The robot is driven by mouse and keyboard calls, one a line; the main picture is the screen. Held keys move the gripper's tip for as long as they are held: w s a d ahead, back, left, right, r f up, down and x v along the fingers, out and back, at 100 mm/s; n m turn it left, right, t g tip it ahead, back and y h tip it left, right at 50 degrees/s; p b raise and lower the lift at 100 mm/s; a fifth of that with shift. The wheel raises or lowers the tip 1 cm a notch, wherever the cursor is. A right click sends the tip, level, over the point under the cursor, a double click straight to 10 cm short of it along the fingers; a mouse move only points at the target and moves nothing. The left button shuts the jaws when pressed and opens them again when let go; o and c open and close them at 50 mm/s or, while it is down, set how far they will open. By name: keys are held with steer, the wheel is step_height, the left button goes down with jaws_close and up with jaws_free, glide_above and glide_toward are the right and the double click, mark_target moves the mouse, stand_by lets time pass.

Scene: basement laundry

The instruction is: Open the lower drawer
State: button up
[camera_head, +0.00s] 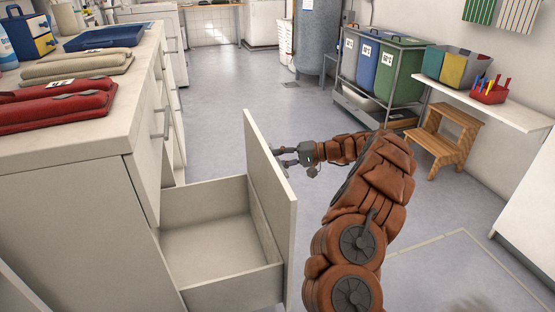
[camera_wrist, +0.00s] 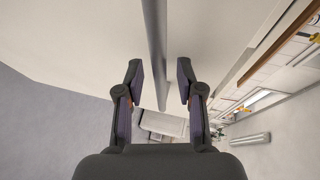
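The lower drawer (camera_head: 217,240) of the white cabinet is pulled far out, and its box is empty. Its tall front panel (camera_head: 272,195) faces my arm; its outer face is mostly turned away in the head view. My gripper (camera_head: 287,157) is at the outer side of that panel, near its upper part. In the wrist view, a grey bar handle (camera_wrist: 154,45) runs down between the two fingers of my gripper (camera_wrist: 160,72). The fingers are apart, with a visible gap on each side of the bar.
The cabinet top (camera_head: 120,115) holds folded red cloths (camera_head: 55,108), beige cloths (camera_head: 75,66) and a blue tray (camera_head: 104,38). An upper bar handle (camera_head: 166,122) is above the drawer. Bins (camera_head: 400,75) and a wooden step stool (camera_head: 446,135) stand right. Floor between is clear.

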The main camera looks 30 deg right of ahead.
steer(key=v, duration=1.2)
steer(key=a+r+n+g+y+p, duration=0.15)
steer(key=a+r+g+p, duration=0.25)
steer(key=a+r+p, duration=0.75)
steer(key=s+a+r+n+g+h+p, duration=0.1)
steer(key=s+a+r+g+p, duration=0.1)
steer(key=s+a+r, duration=0.35)
steer(key=s+a+r+n+g+h+p, duration=0.1)
steer(key=s+a+r+p, duration=0.15)
steer(key=a+r, duration=0.5)
steer(key=s+a+r+n+g+h+p, duration=0.15)
steer(key=s+a+r, duration=0.25)
steer(key=a, duration=0.4)
steer(key=s+a+r+g+h+p, duration=0.1)
steer(key=s+a+r+h+p, duration=0.15)
steer(key=s+p, duration=0.35)
steer(key=s+a+r+g+h+p, duration=0.1)
steer(key=s+a+r+h+p, duration=0.2)
steer(key=s, duration=0.5)
steer(key=s+d+r+h+p, duration=0.2)
steer(key=s+d+p, duration=0.2)
steer(key=s+p, duration=0.2)
steer(key=s+d+r+h+p, duration=0.2)
steer(key=s+d+p, duration=0.3)
steer(key=s, duration=0.5)
steer(key=shift+d+t+h+p, duration=0.3)
steer(key=shift+t+h+p, duration=0.1)
steer(key=shift+h, duration=0.25)
